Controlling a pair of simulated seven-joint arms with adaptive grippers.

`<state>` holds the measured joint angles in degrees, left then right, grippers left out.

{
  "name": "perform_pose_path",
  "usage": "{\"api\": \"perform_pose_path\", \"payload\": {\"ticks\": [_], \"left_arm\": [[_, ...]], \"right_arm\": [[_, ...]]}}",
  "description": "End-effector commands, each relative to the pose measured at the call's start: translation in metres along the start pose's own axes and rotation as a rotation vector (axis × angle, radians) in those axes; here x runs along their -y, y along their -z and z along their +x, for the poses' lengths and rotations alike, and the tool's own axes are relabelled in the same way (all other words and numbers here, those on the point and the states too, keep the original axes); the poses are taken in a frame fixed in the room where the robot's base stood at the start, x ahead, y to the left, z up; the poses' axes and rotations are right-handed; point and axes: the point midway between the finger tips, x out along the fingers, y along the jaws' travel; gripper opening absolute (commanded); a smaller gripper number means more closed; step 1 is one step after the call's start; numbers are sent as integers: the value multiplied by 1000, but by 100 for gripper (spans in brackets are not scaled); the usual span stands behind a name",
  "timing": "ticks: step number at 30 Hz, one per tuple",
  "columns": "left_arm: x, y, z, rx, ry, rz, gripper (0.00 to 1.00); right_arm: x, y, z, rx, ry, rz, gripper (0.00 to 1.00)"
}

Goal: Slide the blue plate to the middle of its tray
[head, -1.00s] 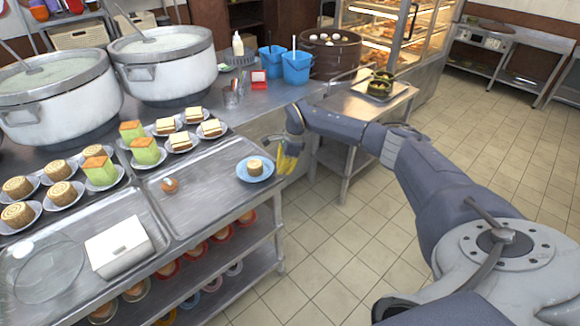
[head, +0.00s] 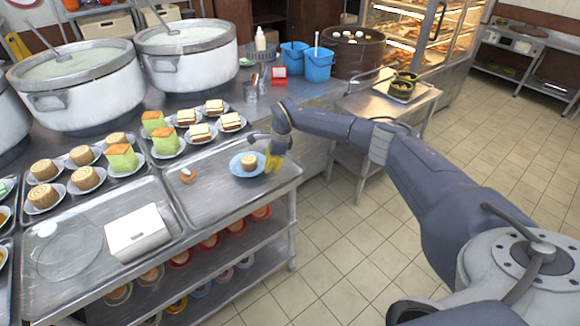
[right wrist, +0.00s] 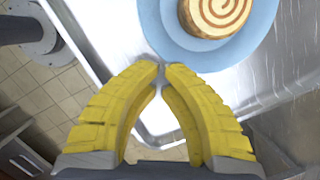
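The blue plate (head: 236,172) holds a round spiral-topped cake (head: 249,162) and lies on the metal tray (head: 205,205), right of the tray's middle. My right gripper (head: 270,167) is low over the tray at the plate's right side. In the right wrist view the blue plate (right wrist: 225,62) and its spiral cake (right wrist: 215,15) lie just beyond the yellow fingertips (right wrist: 162,72). The fingers are brought together at their tips, at the plate's rim; they appear to touch it, with nothing seen between them. My left gripper is out of view.
A small brown object (head: 187,176) sits on the same tray, left of the plate. A white box (head: 137,232) and a clear dish (head: 68,250) are farther left. Cakes on small plates stand behind, with large stockpots (head: 190,60) beyond. The tray's right end borders open floor.

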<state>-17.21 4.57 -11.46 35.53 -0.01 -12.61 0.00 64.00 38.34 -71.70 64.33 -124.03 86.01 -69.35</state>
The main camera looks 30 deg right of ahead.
Motion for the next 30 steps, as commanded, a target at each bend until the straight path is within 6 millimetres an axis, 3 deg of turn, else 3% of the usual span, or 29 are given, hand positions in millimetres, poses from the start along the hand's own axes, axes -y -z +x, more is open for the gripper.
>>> {"api": "perform_pose_path", "payload": {"ticks": [4,11,23,30], "left_arm": [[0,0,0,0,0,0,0],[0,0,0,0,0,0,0],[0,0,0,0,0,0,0],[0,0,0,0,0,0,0]], "right_arm": [[0,-28,7,0,-1,0,0],[0,-41,10,-1,0,1,0],[0,-37,10,-1,0,1,0],[0,-9,2,-3,0,0,0]]}}
